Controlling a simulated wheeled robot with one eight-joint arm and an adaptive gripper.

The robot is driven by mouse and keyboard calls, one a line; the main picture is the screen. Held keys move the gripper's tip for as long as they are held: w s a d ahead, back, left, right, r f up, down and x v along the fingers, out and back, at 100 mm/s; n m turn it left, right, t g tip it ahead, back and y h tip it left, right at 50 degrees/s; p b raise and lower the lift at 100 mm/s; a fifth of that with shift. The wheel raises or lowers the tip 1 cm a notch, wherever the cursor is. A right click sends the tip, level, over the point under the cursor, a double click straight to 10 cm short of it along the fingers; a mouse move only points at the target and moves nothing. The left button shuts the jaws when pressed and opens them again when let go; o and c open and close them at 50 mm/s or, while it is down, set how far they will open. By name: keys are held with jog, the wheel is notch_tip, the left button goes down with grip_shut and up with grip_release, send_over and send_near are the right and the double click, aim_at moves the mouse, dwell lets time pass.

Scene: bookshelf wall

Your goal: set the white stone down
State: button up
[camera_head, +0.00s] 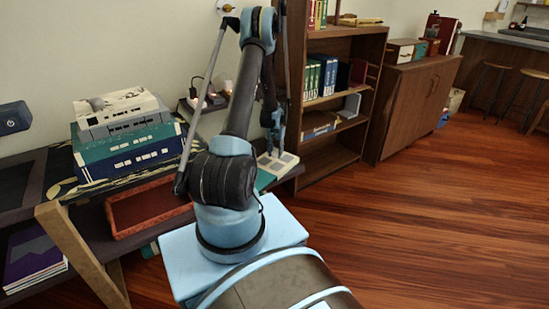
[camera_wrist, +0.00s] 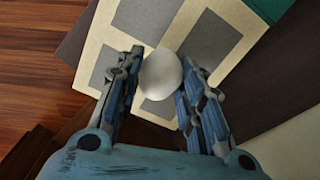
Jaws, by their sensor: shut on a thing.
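The white stone (camera_wrist: 161,75) is a smooth, rounded, egg-like thing in the wrist view. My gripper (camera_wrist: 160,64) has one finger on each side of it and is shut on it. Below the stone is a cream book or board with grey rectangles (camera_wrist: 131,22); I cannot tell whether the stone touches it. In the head view my gripper (camera_head: 272,144) points down over the same cream surface (camera_head: 281,165) at the right end of the desk. The stone cannot be made out there.
A red-brown tray (camera_head: 150,208) and stacked books (camera_head: 130,150) are on the desk to the left. A bookshelf (camera_head: 340,45) stands right behind my gripper, with a low cabinet (camera_head: 415,100) beyond. The wooden floor (camera_head: 440,220) at right is clear.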

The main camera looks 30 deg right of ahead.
jog(key=shift+f, duration=1.25)
jog(key=o, duration=1.2)
jog(key=shift+f, duration=0.1)
jog(key=shift+c, duration=0.2)
